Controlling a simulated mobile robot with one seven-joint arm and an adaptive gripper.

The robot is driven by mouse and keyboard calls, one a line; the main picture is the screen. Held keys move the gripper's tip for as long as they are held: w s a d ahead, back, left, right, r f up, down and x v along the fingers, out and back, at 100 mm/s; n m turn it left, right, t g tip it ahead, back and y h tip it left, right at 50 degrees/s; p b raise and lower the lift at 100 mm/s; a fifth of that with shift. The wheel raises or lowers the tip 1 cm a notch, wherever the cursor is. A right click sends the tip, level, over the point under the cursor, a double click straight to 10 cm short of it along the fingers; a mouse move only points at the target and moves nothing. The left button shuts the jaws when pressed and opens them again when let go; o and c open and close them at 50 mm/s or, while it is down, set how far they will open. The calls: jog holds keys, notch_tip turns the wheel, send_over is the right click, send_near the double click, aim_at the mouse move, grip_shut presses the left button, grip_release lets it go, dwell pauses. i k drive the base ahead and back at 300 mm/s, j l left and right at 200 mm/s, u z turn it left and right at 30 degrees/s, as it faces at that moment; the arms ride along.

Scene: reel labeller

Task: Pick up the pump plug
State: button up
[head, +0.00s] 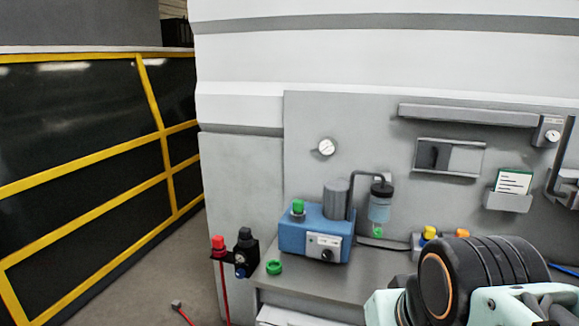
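A blue pump unit (312,234) with a grey motor cylinder (336,199) stands on the grey bench. A green cap (298,207) sits on top of its left end. A green ring (274,267) lies on the bench, left of and in front of the pump. A small grey piece (177,304) lies on the floor at the lower left, with a red line at it; it may be a plug, but it is too small to tell. I cannot tell which of these is the pump plug. My arm fills the lower right; its gripper fingers are not visible.
A clear jar (380,204) joins the pump by a dark tube. Red (219,243) and black (244,250) fittings stand at the bench's left edge. Yellow-framed dark panels (85,150) line the left. Bench front-centre and the floor at left are mostly clear.

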aim_at(429, 232)
jog(key=z, duration=0.8)
jog(key=i+l, duration=0.15)
jog(key=i+z, duration=0.05)
jog(key=i, duration=0.05)
